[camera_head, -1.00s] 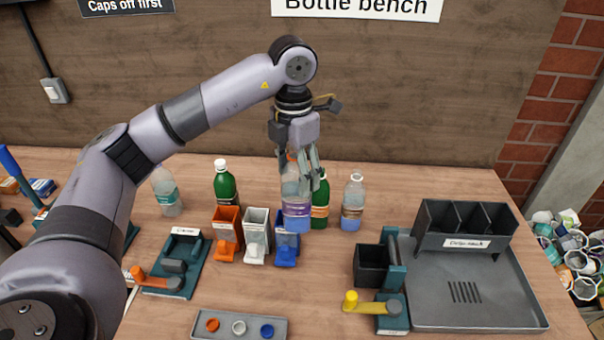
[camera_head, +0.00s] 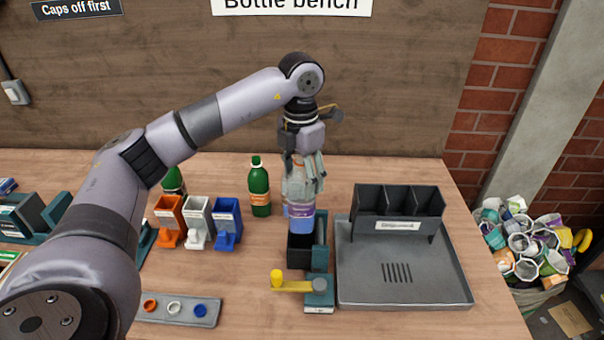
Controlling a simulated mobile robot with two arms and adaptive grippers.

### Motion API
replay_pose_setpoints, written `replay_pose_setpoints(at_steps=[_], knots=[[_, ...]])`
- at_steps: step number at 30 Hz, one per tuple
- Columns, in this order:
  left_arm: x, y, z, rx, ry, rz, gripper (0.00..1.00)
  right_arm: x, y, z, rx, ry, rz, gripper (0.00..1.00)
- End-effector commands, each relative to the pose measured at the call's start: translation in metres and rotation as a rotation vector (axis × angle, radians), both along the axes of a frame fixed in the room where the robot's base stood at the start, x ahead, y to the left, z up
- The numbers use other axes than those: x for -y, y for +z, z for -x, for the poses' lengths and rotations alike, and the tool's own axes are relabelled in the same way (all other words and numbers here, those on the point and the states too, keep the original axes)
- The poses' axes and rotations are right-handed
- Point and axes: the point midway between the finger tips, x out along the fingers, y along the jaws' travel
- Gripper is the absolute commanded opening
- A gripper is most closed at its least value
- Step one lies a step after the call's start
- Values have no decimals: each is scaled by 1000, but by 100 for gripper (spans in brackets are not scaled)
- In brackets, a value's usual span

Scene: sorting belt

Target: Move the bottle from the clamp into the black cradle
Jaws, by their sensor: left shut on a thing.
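My left gripper (camera_head: 303,170) is shut on a clear plastic bottle (camera_head: 301,222) with a purple and orange label and a bluish lower part. It holds the bottle upright. In the view, the bottle's bottom meets the upper edge of the black cradle (camera_head: 299,256); I cannot tell whether it is inside or just above. The cradle joins a teal block with a yellow lever (camera_head: 292,286). A teal clamp (camera_head: 147,238) is mostly hidden behind my left arm. My right gripper is not in view.
A grey tray (camera_head: 430,290) with a black three-slot rack (camera_head: 398,208) stands right of the cradle. Orange, white and blue bins (camera_head: 227,222) and a green bottle (camera_head: 260,190) stand to the left. A cap tray (camera_head: 182,322) lies at the front.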

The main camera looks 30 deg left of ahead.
Motion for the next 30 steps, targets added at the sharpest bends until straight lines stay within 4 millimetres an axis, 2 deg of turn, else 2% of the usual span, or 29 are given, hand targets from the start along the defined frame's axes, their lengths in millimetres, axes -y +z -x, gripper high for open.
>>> replay_pose_setpoints(at_steps=[1, 11, 21, 30], knots=[[0, -11, 0, 0, -1, 0, 10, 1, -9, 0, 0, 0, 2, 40], [0, -50, 0, 0, -1, 0, 10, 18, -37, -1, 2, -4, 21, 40], [0, -91, 1, -1, -1, -1, 10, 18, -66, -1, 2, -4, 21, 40], [0, -105, 0, 0, -1, -1, 10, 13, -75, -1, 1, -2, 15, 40]])
